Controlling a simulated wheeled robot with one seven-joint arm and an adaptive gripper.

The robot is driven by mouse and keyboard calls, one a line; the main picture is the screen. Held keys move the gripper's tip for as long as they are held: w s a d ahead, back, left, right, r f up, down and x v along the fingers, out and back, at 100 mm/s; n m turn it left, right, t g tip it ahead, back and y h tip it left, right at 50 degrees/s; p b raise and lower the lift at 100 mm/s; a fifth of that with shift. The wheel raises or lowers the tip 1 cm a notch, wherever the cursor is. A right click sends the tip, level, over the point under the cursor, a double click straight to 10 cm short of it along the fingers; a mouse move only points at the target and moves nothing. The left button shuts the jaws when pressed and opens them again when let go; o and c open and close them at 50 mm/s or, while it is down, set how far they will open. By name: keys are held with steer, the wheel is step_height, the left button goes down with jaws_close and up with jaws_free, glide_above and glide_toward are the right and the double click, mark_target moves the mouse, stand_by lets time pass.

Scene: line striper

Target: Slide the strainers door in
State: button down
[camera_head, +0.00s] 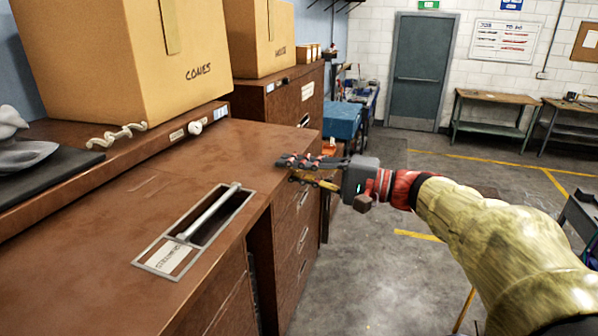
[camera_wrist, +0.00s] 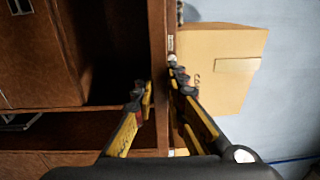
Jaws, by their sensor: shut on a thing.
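The strainers door (camera_head: 105,225) is a brown panel lying flat, out in front of the brown cabinet. A recessed slot with a pale bar handle (camera_head: 210,212) and a white label (camera_head: 170,259) are set in its face. My gripper (camera_head: 290,171) is at the door's right front corner, with one finger above the panel and one below. In the wrist view the fingers (camera_wrist: 158,82) close on the door's edge (camera_wrist: 157,45), which runs between them. The exact finger contact is partly hidden.
A cardboard box marked cones (camera_head: 110,55) stands on the cabinet, and another box (camera_head: 260,38) stands farther back. Drawers (camera_head: 295,225) are below the door. Open floor (camera_head: 385,270) lies to the right, with workbenches (camera_head: 495,105) along the far wall.

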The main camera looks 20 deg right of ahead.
mark_target(237, 160)
steer(key=shift+b+x, duration=0.85)
steer(key=shift+x, duration=2)
steer(key=shift+f, duration=0.1)
steer(key=shift+b+x, duration=1.3)
steer(key=shift+x, duration=2.2)
steer(key=shift+a+f, duration=0.1)
steer(key=shift+b+x, duration=1.1)
steer(key=shift+x, duration=1.6)
steer(key=shift+w+a, duration=0.15)
steer(key=shift+a, duration=0.05)
steer(key=c, duration=2)
jaws_free()
steer(key=shift+w+a+f, duration=0.1)
steer(key=shift+w+a, duration=0.05)
steer(key=shift+a, duration=0.05)
steer(key=shift+c, duration=0.2)
steer(key=o, duration=0.3)
steer(key=shift+d, duration=0.1)
